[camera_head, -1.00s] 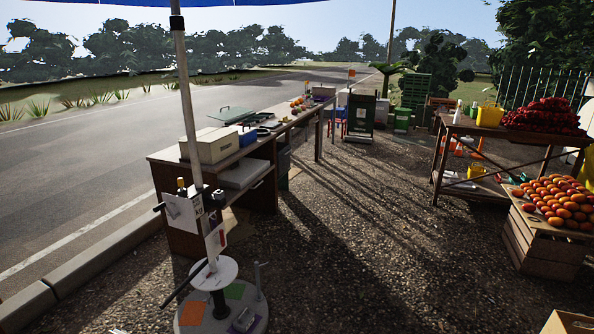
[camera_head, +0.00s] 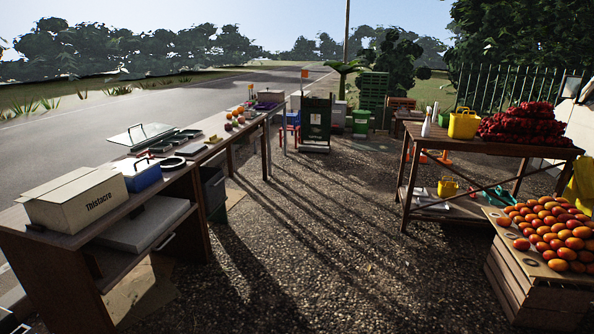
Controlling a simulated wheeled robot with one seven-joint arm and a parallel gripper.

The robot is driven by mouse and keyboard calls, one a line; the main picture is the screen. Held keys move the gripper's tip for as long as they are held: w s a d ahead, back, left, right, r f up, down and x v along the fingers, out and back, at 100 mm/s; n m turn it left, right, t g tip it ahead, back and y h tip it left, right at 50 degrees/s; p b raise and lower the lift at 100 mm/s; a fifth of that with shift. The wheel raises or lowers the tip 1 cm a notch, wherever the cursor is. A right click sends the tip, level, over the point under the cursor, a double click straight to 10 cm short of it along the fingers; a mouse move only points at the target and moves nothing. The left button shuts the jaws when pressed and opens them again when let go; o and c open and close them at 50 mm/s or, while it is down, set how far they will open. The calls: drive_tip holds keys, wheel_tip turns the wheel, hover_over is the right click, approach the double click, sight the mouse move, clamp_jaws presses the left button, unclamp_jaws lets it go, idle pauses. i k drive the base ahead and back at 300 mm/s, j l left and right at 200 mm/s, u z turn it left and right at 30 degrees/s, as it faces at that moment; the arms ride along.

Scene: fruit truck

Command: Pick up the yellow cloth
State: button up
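A yellow, cloth-like thing (camera_head: 583,182) hangs at the far right edge, behind the crate of orange fruit and partly cut off by the frame. I cannot tell for sure that it is the yellow cloth. My gripper is not in view.
A crate (camera_head: 530,291) of orange fruit stands at right. Behind it, a wooden table (camera_head: 492,140) bears a yellow bucket (camera_head: 463,124) and dark red fruit (camera_head: 528,123). A long counter with a cardboard box (camera_head: 75,200) runs along the left. The gravel aisle (camera_head: 330,250) between is clear.

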sight(213, 139)
drive_tip(key=i, duration=7.6)
drive_tip(key=i+u, duration=0.1)
drive_tip(key=i, duration=0.85)
drive_tip(key=i+l+u, duration=0.1)
drive_tip(key=i, duration=0.85)
drive_tip(key=i+l+u, duration=0.15)
drive_tip(key=i+u, duration=0.25)
drive_tip(key=i+l+u, duration=1.15)
drive_tip(key=k+l, duration=0.05)
